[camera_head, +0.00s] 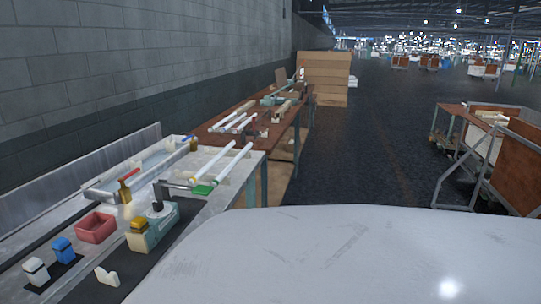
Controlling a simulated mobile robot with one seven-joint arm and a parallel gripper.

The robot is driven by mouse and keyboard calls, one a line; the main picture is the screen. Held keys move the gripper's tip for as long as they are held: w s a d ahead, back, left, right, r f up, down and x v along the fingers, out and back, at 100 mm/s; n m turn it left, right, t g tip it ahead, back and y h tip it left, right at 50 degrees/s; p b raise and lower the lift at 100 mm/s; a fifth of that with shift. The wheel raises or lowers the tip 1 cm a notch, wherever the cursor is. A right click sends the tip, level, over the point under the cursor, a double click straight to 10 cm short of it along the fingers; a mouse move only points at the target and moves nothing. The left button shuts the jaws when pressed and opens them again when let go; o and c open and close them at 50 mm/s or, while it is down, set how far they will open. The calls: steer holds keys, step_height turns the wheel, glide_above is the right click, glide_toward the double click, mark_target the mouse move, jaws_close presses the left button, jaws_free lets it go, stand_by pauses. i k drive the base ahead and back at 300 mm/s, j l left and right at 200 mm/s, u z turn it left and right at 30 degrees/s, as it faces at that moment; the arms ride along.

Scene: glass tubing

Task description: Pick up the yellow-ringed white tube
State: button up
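Two long white tubes lie on the near bench, a left one (212,163) and a right one (233,163), side by side and slanting away from me. Shorter white tubes (234,123) lie on the brown table behind, and a cream-toned tube (243,106) lies beside them. My gripper is not in view.
The near bench (222,205) holds a red bin (96,227), a teal device with a yellow top (142,235), a blue-capped item (63,250) and a long tray (150,165). A grey wall runs behind. Dark floor (385,150) is open to the right, before a metal-framed cart (490,150).

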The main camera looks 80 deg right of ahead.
mark_target(194, 178)
steer(key=z, duration=1.95)
steer(key=i+l+z, duration=0.65)
steer(key=i, duration=0.3)
steer(key=i+z, duration=0.45)
steer(key=i, duration=0.7)
steer(key=i+l+u, duration=0.1)
steer(key=i+u, duration=0.2)
steer(key=i, duration=0.25)
steer(key=i+l+u, duration=0.3)
steer(key=i, duration=0.25)
steer(key=i+l+u, duration=0.1)
steer(key=u, duration=0.35)
steer(key=i+l+u, duration=0.2)
steer(key=u, duration=0.2)
steer(key=i+l+u, duration=0.2)
steer(key=u, duration=0.25)
steer(key=i+l+u, duration=0.2)
steer(key=u, duration=0.25)
steer(key=l+u, duration=0.4)
steer(key=i, duration=0.05)
